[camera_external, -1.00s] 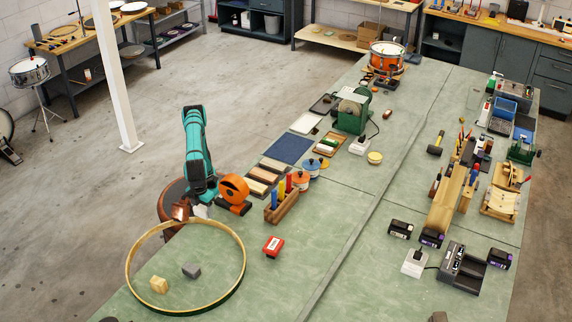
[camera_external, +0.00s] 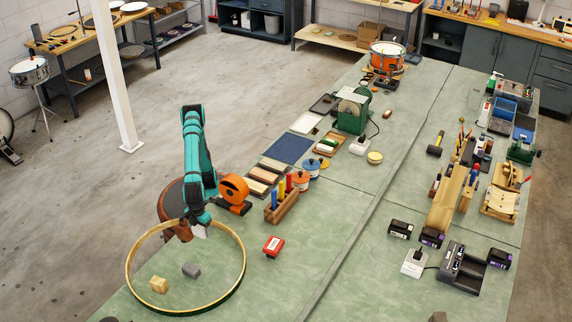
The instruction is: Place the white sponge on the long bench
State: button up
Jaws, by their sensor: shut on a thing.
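My gripper (camera_external: 192,233) is at the end of the teal arm, over the inner far side of the wooden hoop. It is shut on the white sponge (camera_external: 201,231), a small pale block whose edge shows beside the fingers; the fingers and arm hide the rest. I cannot tell how high it is above the surface. The long bench (camera_external: 330,215) is the large green-topped table running from the front to the back right.
An orange tape dispenser (camera_external: 234,188), a wooden rack (camera_external: 283,206) and a red box (camera_external: 273,246) stand to the right. The bench right of the red box is clear.

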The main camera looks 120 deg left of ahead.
aim_at(205, 249)
jog(key=shift+f, duration=4.95)
jog(key=shift+f, duration=0.1)
jog(key=o, duration=1)
jog(key=shift+c, duration=0.2)
notch_tip(205, 249, up, 12)
jog(key=shift+r, duration=0.1)
